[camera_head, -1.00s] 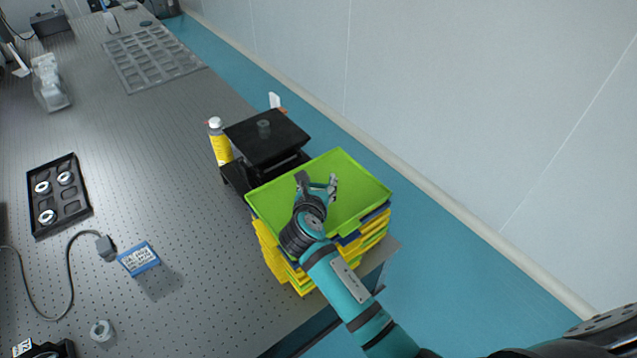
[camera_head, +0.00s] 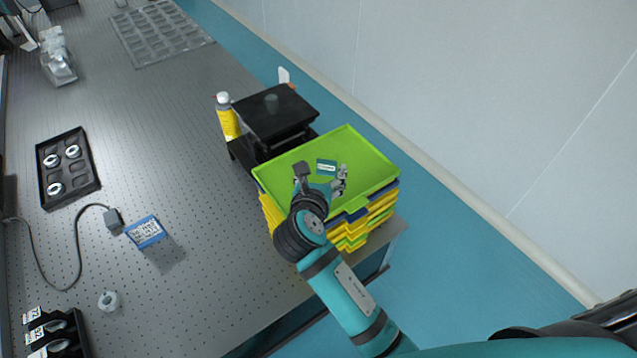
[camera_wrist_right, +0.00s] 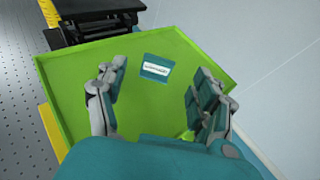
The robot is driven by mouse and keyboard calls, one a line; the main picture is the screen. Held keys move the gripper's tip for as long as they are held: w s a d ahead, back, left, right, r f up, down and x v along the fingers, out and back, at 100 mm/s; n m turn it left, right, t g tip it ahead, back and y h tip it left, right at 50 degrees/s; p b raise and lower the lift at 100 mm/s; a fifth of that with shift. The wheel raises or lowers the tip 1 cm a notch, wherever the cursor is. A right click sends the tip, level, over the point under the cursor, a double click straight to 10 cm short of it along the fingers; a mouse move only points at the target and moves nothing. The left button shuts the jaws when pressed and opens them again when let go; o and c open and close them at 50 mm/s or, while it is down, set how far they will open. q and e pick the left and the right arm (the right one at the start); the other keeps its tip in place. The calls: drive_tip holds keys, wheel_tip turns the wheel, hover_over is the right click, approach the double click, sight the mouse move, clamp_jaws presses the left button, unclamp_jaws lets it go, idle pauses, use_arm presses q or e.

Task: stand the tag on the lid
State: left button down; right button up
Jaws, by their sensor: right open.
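The tag (camera_head: 327,166) is a small teal piece with a white label, near the middle of the green lid (camera_head: 365,160), the shallow top of a stack of yellow and blue trays. In the right wrist view the tag (camera_wrist_right: 156,68) rests on the lid (camera_wrist_right: 70,85) with its label facing the camera. I cannot tell whether it stands upright or lies tilted. My right gripper (camera_head: 322,173) is open over the lid; in the wrist view its fingers (camera_wrist_right: 160,76) are spread to either side, with the tag beyond them, apart from both. My left gripper is not in view.
A black stand (camera_head: 275,112) and a yellow bottle (camera_head: 228,117) are close behind the stack. The stack is at the right edge of the perforated table (camera_head: 195,190). A blue box (camera_head: 145,231), a cable and a black tray (camera_head: 84,188) lie left. Bare table lies between.

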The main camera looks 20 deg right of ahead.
drive_tip(key=shift+v, duration=2.15)
